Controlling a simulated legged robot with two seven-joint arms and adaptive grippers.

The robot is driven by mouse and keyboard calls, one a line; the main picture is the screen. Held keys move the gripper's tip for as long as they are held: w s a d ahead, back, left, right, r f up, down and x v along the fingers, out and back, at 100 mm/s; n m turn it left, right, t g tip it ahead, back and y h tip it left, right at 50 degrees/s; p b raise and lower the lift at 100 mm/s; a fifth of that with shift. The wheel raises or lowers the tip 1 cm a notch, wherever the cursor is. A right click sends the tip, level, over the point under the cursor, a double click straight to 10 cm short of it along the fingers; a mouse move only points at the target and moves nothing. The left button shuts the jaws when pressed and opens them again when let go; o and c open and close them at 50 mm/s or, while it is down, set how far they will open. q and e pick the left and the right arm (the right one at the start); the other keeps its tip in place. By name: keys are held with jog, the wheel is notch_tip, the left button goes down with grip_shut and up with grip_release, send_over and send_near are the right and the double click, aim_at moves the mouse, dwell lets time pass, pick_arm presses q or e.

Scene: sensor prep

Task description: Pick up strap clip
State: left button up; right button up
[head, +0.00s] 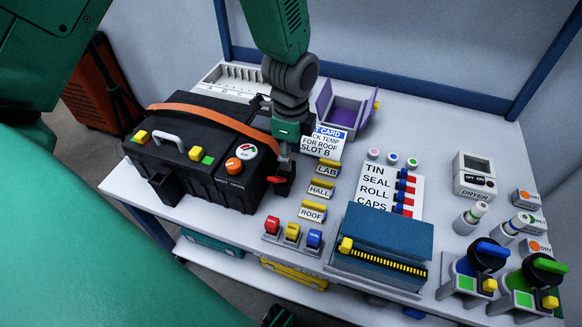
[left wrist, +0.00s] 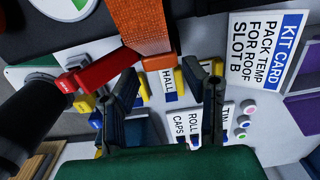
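The orange strap (head: 205,114) runs over the black case (head: 215,190) toward my left gripper. In the left wrist view the strap (left wrist: 142,20) comes down from the top and its end lies between the finger lines. A dark and green piece at the bottom edge may be my right gripper (head: 278,317).
The kit card (head: 325,139) stands behind the gripper. Yellow-topped LAB, HALL (head: 321,189) and ROOF labels are close to its right. A purple open box (head: 345,113), a label board (head: 386,190) and a blue box (head: 385,235) stand farther right. Small coloured blocks (head: 292,233) line the front.

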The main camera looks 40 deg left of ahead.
pick_arm(q)
jog(key=shift+a+f, duration=0.2)
jog(key=shift+f, duration=0.7)
jog(key=shift+a+f, duration=0.25)
jog(key=shift+a, duration=0.55)
jog(key=c, duration=0.6)
jog(key=shift+d+r, duration=0.15)
jog(key=shift+d, duration=0.5)
jog(key=shift+c, duration=0.2)
pick_arm(e)
jog(key=shift+a+f, duration=0.2)
jog(key=shift+a, duration=0.1)
pick_arm(q)
jog(key=shift+a, duration=0.2)
pick_arm(e)
jog(key=shift+a, duration=0.2)
